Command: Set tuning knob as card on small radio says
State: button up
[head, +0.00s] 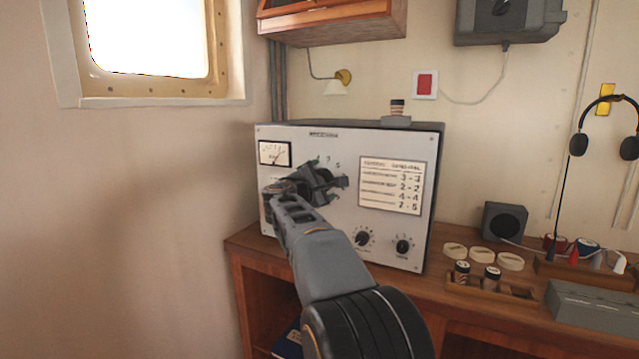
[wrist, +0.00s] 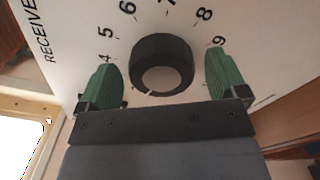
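The radio (head: 340,218) is a pale metal cabinet on the wooden desk. The dark tuning knob (wrist: 162,64) sits inside a number scale showing 4 to 9 in the wrist view. A short white mark shows at its lower left. In the head view my gripper covers the knob. My gripper (head: 325,180) is open, its green fingers on either side of the knob with visible gaps, as the wrist view (wrist: 161,57) shows. The card (head: 391,185) at the panel's right has several rows of number pairs; its wording is too small to read surely.
Two small knobs (head: 363,237) (head: 403,247) are low on the panel and a meter (head: 275,153) is upper left. The desk (head: 455,290) holds a wooden tray with jars, pale discs (head: 455,250) and a speaker box (head: 505,222).

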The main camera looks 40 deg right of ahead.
jog(key=b+v, duration=0.1)
jog(key=v, duration=1.2)
jog(key=shift+s+a, duration=0.2)
jog(key=shift+a, duration=0.15)
jog(key=shift+f, duration=0.1)
